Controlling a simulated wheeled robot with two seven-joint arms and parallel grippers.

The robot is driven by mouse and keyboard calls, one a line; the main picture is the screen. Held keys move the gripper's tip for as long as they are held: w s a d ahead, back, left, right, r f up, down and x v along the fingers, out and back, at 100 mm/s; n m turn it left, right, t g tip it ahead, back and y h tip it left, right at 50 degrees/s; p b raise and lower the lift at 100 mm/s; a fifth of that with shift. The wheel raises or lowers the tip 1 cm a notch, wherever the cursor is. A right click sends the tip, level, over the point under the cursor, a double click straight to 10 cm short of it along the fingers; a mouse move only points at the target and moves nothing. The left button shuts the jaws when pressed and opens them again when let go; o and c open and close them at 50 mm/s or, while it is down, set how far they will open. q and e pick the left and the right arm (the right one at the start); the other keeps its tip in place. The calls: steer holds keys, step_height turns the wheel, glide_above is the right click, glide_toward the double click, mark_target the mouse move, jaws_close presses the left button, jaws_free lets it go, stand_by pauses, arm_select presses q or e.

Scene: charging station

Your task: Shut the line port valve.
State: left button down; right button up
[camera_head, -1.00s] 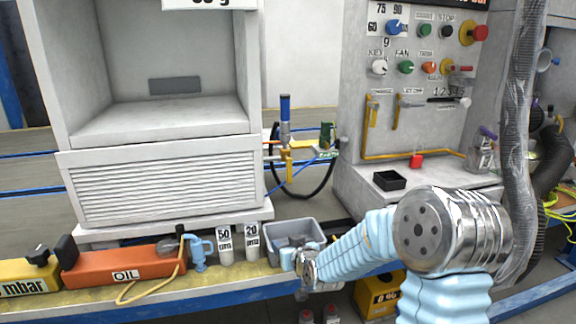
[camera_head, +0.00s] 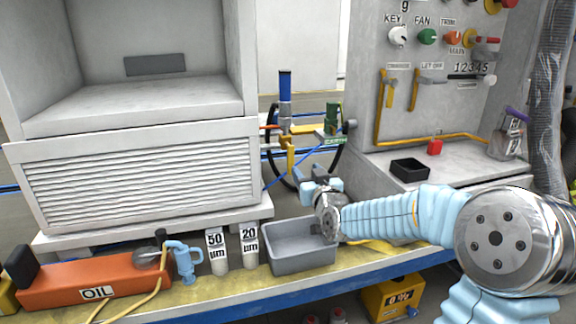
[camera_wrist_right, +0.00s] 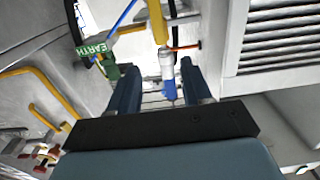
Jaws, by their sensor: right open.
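Pipe fittings stand between the white cabinet and the grey control panel. They include an upright blue-topped cylinder (camera_head: 285,88), a yellow elbow-like part (camera_head: 289,158) below it and a green part (camera_head: 332,115) with an EARTH tag (camera_head: 331,139). I cannot tell for sure which part is the line port valve. My right gripper (camera_head: 320,180) is open and empty, just in front of and below these fittings. In the right wrist view the blue end of the cylinder (camera_wrist_right: 168,75) appears between the open fingers (camera_wrist_right: 160,80), apparently beyond them. My left gripper is not in view.
A grey bin (camera_head: 300,265) sits on the bench below my right gripper. A black tray (camera_head: 409,169) lies on the panel's ledge.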

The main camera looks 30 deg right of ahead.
mark_target(291, 158)
steer(key=x, duration=0.5)
steer(key=f+x, duration=0.1)
steer(key=x, duration=0.3)
steer(key=f+x, duration=0.1)
steer(key=x, duration=0.4)
steer(key=shift+w+f, duration=0.1)
steer(key=shift+w, duration=0.2)
jaws_close()
